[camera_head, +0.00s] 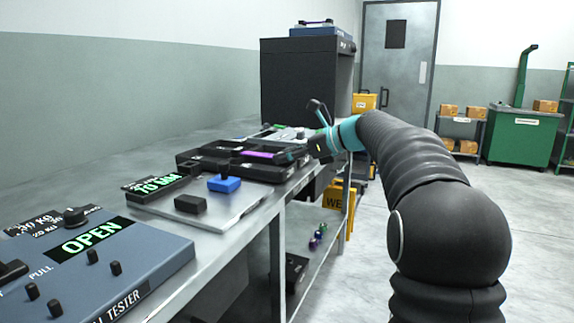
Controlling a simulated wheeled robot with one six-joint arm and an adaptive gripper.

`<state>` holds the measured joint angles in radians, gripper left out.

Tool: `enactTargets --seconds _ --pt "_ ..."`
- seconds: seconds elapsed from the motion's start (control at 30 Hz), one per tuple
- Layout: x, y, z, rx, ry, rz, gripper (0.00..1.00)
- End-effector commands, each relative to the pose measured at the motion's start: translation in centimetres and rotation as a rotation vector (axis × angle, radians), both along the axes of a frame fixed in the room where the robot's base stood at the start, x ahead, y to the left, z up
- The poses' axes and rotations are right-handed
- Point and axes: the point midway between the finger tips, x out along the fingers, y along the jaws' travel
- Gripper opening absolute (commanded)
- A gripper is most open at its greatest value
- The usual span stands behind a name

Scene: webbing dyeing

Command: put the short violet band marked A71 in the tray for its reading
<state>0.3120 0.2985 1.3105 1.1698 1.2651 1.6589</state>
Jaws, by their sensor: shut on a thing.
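A short violet band (258,154) lies level over a black tray-like fixture (225,168) on the bench. I cannot read any mark on it. My gripper (291,155) reaches in from the right and is shut on the right end of the band. Its fingers are small and dark here, and they hide that end. I cannot tell whether the band touches the fixture below it.
A blue tester (150,250) reading OPEN stands at the front left of the bench. Behind it are a green-lit display (155,186), a blue block (224,184) and a black block (190,204) on a metal plate. A large dark cabinet (300,85) stands at the back.

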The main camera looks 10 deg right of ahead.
Motion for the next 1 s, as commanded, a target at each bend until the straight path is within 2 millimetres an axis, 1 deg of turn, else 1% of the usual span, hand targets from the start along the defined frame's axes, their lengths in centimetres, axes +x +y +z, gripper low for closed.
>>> enactTargets --seconds 0.03,0.13,0.43,0.97,1.0 --pt "0.0 0.0 -0.9 0.001 0.001 -0.001 0.06" --pt "0.0 0.0 -1.8 0.001 0.0 -0.001 0.06" --pt "0.0 0.0 -2.0 0.0 0.0 -0.001 0.06" --pt "0.0 0.0 -3.8 -0.003 0.011 0.005 0.06" --pt "0.0 0.1 -3.9 -0.003 0.012 0.005 0.57"
